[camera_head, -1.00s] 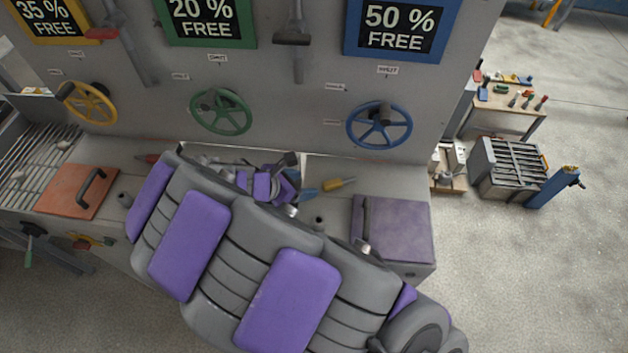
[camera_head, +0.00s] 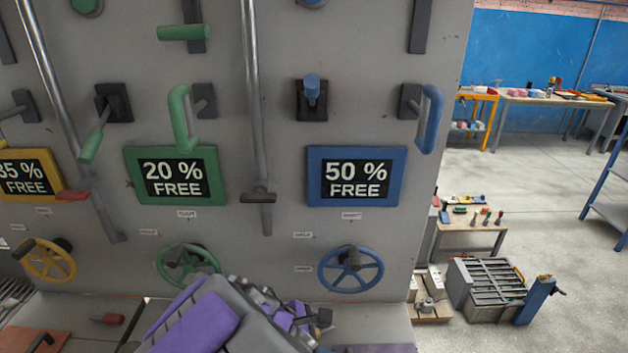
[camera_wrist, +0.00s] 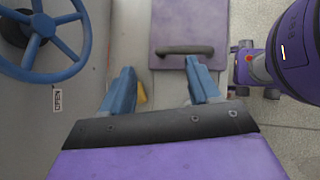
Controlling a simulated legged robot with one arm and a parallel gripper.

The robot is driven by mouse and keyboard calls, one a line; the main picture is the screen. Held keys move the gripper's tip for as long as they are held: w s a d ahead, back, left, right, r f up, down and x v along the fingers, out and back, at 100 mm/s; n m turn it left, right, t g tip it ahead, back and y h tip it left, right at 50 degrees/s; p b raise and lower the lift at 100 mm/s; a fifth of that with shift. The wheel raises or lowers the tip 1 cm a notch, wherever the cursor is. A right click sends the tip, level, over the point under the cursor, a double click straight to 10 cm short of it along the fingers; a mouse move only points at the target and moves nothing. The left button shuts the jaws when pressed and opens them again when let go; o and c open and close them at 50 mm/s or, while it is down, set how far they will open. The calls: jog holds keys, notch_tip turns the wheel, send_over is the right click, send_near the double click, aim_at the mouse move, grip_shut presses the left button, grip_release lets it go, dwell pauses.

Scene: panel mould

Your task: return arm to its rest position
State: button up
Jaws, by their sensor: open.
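My gripper (camera_wrist: 160,88) is open and empty in the wrist view, its two blue fingers spread wide apart. Beyond the fingers lies a purple lid (camera_wrist: 188,20) with a dark handle (camera_wrist: 185,50). In the head view my purple and grey arm is at the bottom centre, in front of the panel's foot. The fingers cannot be made out there.
A grey panel (camera_head: 225,100) carries percent signs, levers and handwheels. The blue handwheel (camera_head: 351,270) is right of my arm; it also shows in the wrist view (camera_wrist: 45,38). A low table (camera_head: 467,233) and a grey crate (camera_head: 490,290) stand at right.

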jog(key=s+d+r+m+g+y+b, duration=0.2)
jog(key=s+d+r+m+g+y, duration=0.15)
jog(key=s+d+m, duration=0.85)
jog(key=s+d+m+g+y+b, duration=0.1)
jog(key=s+m+y, duration=0.3)
jog(key=s+m, duration=0.3)
jog(key=s, duration=0.4)
jog(key=shift+s+d+f+m+g, duration=0.15)
jog(key=shift+s+f+m+g, duration=0.15)
jog(key=shift+s+f+g, duration=0.05)
